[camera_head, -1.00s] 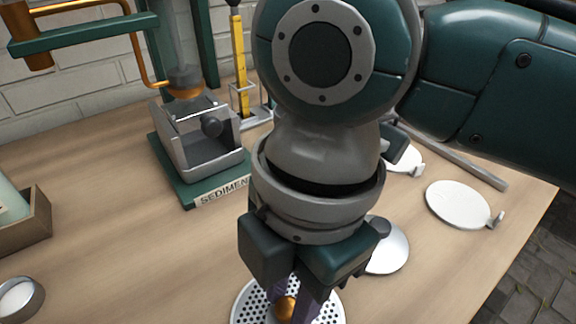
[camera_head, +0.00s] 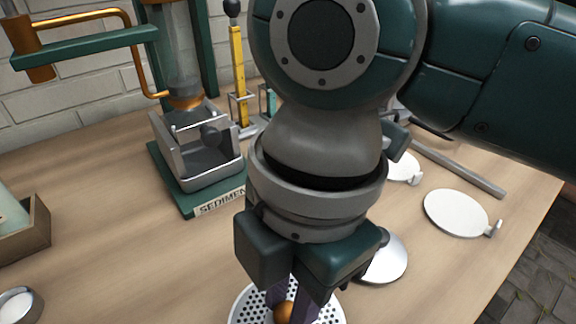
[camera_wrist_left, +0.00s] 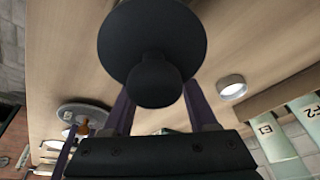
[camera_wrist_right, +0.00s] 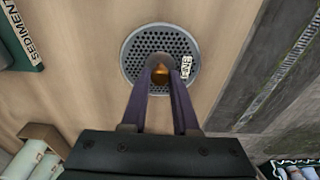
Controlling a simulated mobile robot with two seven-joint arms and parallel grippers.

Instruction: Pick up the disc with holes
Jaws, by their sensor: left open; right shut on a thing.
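The disc with holes (camera_head: 240,304) is a pale round plate at the bottom of the head view, partly cut off by the frame edge. It has an orange-brown knob (camera_head: 284,312) in its middle. In the right wrist view the disc (camera_wrist_right: 137,46) shows whole, with a white label on its rim. My right gripper (camera_wrist_right: 160,74) is above it, purple fingers shut on the knob. I cannot tell whether the disc touches the table. My left gripper (camera_wrist_left: 165,110) is open and shows only in its own wrist view. A dark round piece with a knob (camera_wrist_left: 150,40) fills the space before its fingers.
A green-based stand labelled SEDIMENT (camera_head: 220,201) holds a grey tray (camera_head: 200,160). White round plates (camera_head: 456,213) and a grey bar (camera_head: 460,169) lie at right. A small metal cup (camera_head: 20,304) and a wooden box (camera_head: 25,240) are at left.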

